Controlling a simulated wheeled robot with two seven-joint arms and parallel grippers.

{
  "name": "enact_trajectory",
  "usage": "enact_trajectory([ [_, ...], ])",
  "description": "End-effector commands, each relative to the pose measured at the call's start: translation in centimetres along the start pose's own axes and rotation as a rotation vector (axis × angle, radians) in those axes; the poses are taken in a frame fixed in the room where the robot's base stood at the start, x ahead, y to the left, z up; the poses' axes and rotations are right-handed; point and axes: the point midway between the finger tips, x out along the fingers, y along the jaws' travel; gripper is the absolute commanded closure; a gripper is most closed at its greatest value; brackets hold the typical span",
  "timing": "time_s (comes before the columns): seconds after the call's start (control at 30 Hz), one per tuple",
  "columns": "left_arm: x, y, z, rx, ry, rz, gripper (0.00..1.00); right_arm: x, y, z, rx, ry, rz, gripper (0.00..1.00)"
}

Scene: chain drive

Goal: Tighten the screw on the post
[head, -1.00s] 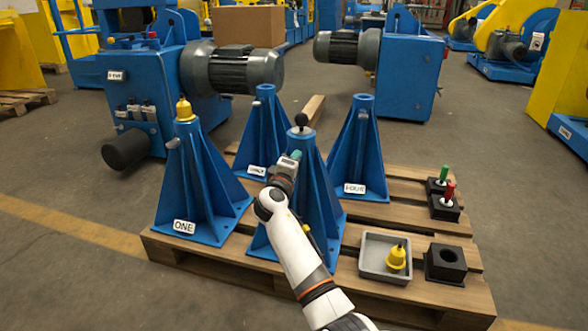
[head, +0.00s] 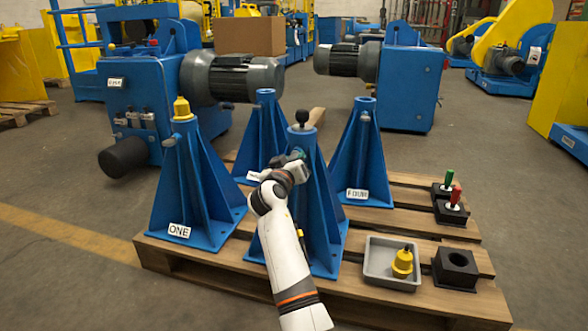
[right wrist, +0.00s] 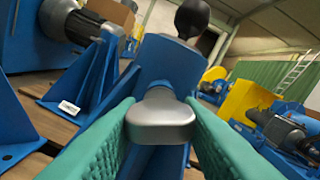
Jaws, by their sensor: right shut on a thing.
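The front middle blue post (head: 317,235) stands upright on the pallet, with a black ball knob (head: 302,116) on top. In the right wrist view the screw's grey, rounded, flat head (right wrist: 160,117) sticks out from the post's upper part (right wrist: 170,65). My right gripper (head: 298,155) is at the post's upper front side. Its green finger pads are shut on the screw head, one on each side, as the right wrist view (right wrist: 161,122) shows. The screw's shank is mostly hidden behind its head. My left gripper is not in view.
Post ONE (head: 190,185) with a yellow cap (head: 181,108), a back post (head: 265,130) and post FOUR (head: 362,150) stand around. A grey tray (head: 372,270) holds a yellow part (head: 402,263). A black block (head: 455,268) and red and green pegs (head: 455,193) are on the right.

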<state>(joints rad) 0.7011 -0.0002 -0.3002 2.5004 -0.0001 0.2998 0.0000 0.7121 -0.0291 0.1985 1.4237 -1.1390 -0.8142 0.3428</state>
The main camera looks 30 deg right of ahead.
Motion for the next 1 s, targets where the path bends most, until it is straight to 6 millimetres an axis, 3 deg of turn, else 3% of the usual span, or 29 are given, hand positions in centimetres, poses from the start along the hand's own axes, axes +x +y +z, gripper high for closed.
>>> enact_trajectory([
  [0.1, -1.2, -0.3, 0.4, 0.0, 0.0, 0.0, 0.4, -0.1, 0.5, -0.5, 0.108, 0.005, 0.004, 0.9],
  [0.5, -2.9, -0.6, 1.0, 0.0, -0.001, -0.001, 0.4, -0.1, 0.5, -0.4, 0.367, 0.006, 0.003, 0.9],
  [1.0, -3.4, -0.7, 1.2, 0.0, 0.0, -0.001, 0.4, -0.1, 0.4, -0.1, 0.451, 0.005, 0.003, 0.9],
])
